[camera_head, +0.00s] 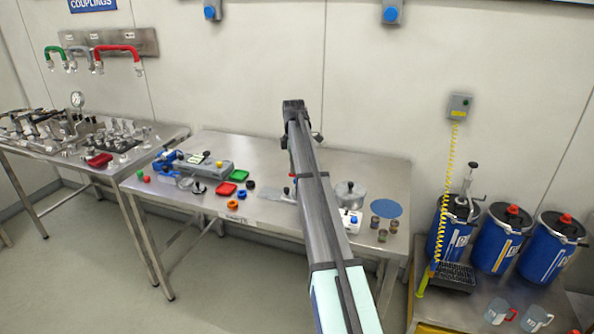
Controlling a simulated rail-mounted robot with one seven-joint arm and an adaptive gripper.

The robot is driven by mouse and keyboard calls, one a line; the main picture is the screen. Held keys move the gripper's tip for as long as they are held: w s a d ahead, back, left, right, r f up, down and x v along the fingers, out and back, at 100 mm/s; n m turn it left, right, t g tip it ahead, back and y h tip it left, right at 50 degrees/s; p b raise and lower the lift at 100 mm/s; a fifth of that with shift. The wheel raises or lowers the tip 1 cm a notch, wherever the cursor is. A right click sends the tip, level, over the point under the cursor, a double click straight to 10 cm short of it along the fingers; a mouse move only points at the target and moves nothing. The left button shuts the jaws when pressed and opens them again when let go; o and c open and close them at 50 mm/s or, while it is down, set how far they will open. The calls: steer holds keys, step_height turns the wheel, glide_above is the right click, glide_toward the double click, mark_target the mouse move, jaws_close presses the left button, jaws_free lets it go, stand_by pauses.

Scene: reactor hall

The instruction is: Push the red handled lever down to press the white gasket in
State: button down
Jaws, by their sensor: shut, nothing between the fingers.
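My arm reaches up across the middle of the head view. My gripper (293,104) is the small dark end, shown against the wall above the table's back edge; it looks shut, with nothing visible in it. A grey plate (272,194) lies just left of my arm. I cannot make out the white gasket. Contact between my gripper and the lever cannot be seen.
A table of fittings (70,150) stands left; blue drums (503,240) stand right.

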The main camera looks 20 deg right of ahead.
mark_target(294, 175)
steer(key=shift+f, duration=0.95)
steer(key=shift+f+b, duration=0.4)
steer(key=shift+f, duration=0.45)
steer(key=shift+r, duration=0.15)
stand_by(0.3)
steer(key=shift+r+p, duration=1.45)
steer(key=shift+r, duration=1.3)
steer(key=shift+r+p, duration=1.25)
steer(key=shift+r, duration=1.3)
steer(key=shift+f, duration=0.1)
